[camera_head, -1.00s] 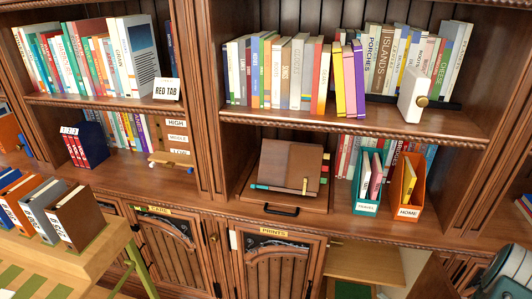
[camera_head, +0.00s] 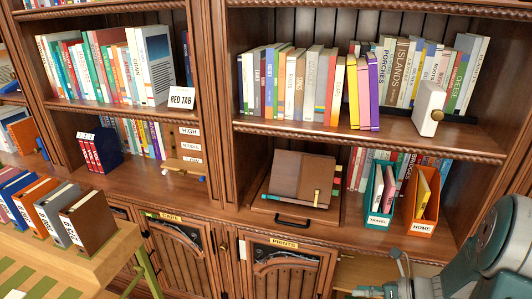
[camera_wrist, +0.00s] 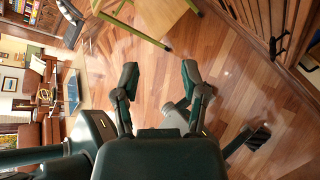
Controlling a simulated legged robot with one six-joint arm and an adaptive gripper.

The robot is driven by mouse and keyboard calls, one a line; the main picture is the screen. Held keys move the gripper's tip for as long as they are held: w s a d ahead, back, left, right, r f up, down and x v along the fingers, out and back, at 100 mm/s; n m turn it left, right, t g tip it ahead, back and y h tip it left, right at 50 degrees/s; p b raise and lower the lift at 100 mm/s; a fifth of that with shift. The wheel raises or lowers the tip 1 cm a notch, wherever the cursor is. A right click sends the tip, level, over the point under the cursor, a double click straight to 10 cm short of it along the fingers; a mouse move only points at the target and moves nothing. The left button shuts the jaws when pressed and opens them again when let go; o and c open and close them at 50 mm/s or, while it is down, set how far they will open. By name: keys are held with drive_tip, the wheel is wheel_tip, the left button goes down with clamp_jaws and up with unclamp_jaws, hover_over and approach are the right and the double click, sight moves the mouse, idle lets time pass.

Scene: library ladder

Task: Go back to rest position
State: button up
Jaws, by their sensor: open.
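My gripper (camera_wrist: 158,80) shows in the wrist view with its two dark fingers spread apart and nothing between them. It hangs over the wooden floor (camera_wrist: 230,60), clear of any shelf. In the head view, part of my grey-green arm (camera_head: 490,255) fills the lower right corner, in front of the low cabinet. My gripper's fingertips cannot be made out in the head view.
A bookcase with rows of books stands ahead. Its lower shelf holds a brown folder box (camera_head: 300,182), a teal bin (camera_head: 379,215) and an orange bin (camera_head: 425,222). A table (camera_head: 95,258) with books is at left. Cabinet doors (camera_head: 285,270) run below. Open floor shows in the wrist view.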

drive_tip(key=s+a+r+n+h, duration=0.4)
drive_tip(key=r+n, duration=0.6)
drive_tip(key=n, duration=0.5)
drive_tip(key=s+a+r+n+h, duration=0.4)
drive_tip(key=s+r+n+h, duration=0.4)
drive_tip(key=n, duration=0.8)
drive_tip(key=s+r, duration=0.2)
drive_tip(key=s, duration=0.1)
drive_tip(key=shift+s+a+r+t, duration=0.15)
drive_tip(key=shift+s+a+t, duration=0.05)
drive_tip(key=shift+a+t, duration=0.15)
